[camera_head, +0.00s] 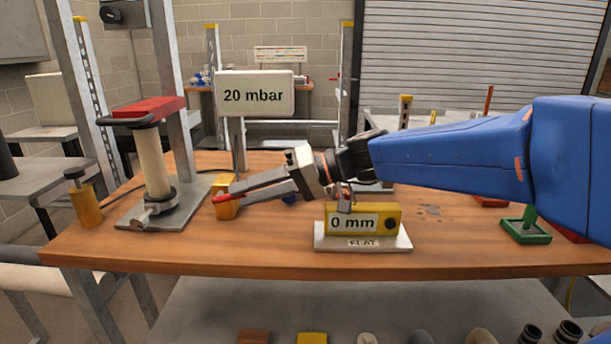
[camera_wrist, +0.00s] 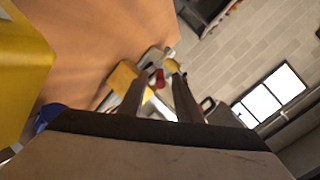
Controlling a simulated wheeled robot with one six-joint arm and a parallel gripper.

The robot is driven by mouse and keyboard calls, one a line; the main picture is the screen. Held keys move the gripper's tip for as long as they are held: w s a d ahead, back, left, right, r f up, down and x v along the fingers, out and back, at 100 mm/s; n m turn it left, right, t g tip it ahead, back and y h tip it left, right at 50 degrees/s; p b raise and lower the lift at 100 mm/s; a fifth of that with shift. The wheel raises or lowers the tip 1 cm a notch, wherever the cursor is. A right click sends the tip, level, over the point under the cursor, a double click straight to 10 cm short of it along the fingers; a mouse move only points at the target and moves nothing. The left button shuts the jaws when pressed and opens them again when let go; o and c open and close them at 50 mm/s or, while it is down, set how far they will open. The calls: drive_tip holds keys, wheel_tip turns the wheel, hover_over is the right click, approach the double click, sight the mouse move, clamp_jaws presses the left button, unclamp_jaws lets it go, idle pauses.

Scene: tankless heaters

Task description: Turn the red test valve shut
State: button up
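The red test valve handle (camera_head: 222,199) shows at the tips of my gripper (camera_head: 235,191), in front of a yellow block (camera_head: 226,184) on the wooden bench. In the wrist view, a red part (camera_wrist: 159,78), which looks like the same handle, lies between the ends of the two fingers of my gripper (camera_wrist: 161,80). The fingers are apart with a gap between them. I cannot tell whether either finger touches the handle. The fingers partly hide the valve's body.
A hand pump (camera_head: 152,165) on a grey plate stands left of the valve. A sign reading 20 mbar (camera_head: 255,95) rises behind. A yellow gauge block reading 0 mm (camera_head: 372,212) sits below my wrist. A green stand (camera_head: 526,230) is at right.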

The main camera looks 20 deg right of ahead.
drive_tip(key=v, duration=1.2)
drive_tip(key=shift+d, duration=0.2)
drive_tip(key=shift+s, duration=0.1)
